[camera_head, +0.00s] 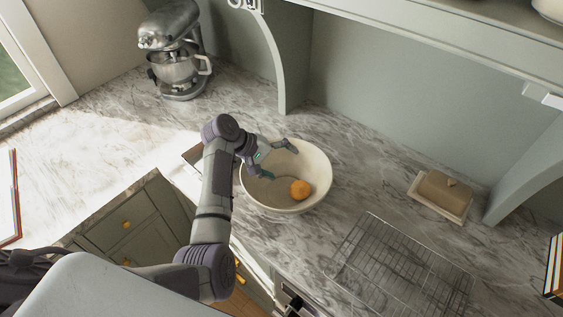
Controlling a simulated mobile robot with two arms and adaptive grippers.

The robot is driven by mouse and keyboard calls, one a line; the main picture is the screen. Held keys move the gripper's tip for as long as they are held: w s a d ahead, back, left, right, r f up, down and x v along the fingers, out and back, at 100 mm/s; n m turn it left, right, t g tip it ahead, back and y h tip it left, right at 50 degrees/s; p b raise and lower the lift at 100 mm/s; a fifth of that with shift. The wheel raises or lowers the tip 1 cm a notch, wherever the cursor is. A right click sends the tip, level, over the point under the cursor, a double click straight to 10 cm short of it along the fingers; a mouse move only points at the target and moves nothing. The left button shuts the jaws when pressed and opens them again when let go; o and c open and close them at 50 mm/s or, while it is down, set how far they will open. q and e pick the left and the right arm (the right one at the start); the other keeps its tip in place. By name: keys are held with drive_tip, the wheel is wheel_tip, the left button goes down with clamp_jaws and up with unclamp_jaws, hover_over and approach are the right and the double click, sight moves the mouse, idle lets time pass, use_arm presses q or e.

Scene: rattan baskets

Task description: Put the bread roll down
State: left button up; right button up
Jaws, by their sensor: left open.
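A large cream bowl (318,172) stands on the marble counter. A small round orange thing (300,189) lies inside it, toward the right of its floor. It may be the bread roll, but it looks more like a fruit; I see no other roll. My left gripper (280,161) is over the upper left part of the bowl. Its fingers are spread, with nothing between them, and the orange thing is apart from them, below and to the right. The bowl's left rim is partly hidden by my left arm. My right gripper is not in view.
A wire cooling rack (400,270) lies at the lower right. A butter dish with a tan lid (445,191) stands behind it. A stand mixer (175,55) is at the back left. A shelf overhangs the back. Bare counter lies between mixer and bowl.

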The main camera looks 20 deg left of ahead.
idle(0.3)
use_arm(q)
wheel_tip(320, 180, up, 7)
idle(0.5)
idle(0.4)
